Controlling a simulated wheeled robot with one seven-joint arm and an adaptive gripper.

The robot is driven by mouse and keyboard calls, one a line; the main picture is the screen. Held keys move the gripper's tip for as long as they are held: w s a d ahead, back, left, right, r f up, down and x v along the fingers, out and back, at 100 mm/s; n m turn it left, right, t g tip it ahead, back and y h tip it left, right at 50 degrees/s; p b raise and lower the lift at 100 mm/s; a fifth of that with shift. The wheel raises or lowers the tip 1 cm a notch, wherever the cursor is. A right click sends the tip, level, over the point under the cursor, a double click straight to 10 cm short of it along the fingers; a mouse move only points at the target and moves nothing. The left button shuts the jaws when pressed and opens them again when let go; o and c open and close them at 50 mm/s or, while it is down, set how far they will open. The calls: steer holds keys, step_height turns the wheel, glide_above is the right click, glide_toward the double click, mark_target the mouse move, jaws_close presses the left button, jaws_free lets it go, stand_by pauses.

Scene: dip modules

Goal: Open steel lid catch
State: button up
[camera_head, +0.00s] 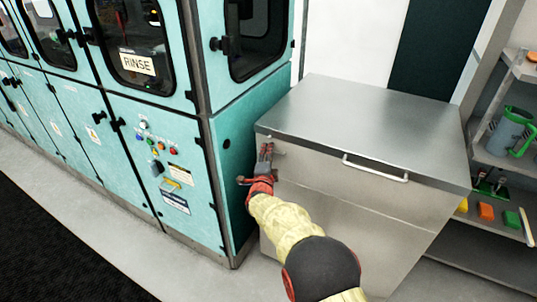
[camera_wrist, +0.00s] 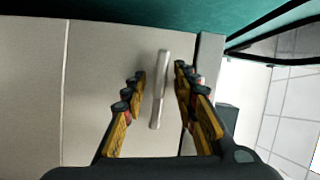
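The steel box (camera_head: 335,205) has a flat grey lid (camera_head: 370,115) that lies closed on top. In the wrist view, a slim pale metal bar (camera_wrist: 160,88), which looks like the lid catch, stands out against the box's front face (camera_wrist: 95,90). My gripper (camera_wrist: 158,76) is open, with one finger on each side of the bar and a visible gap to both. In the head view, my gripper (camera_head: 256,167) is at the box's upper left front corner, below the lid edge. It hides the catch there, so I cannot make the catch out clearly.
A teal machine (camera_head: 226,190) stands close on the left of the box and also shows along the top of the wrist view (camera_wrist: 120,8). A lid handle (camera_head: 375,169) sticks out right of my gripper. Shelves (camera_head: 490,240) with a jug (camera_head: 508,133) and coloured blocks stand at right.

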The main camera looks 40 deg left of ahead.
steer(key=v, duration=1.2)
steer(key=shift+a, duration=0.1)
steer(key=shift+c, duration=0.2)
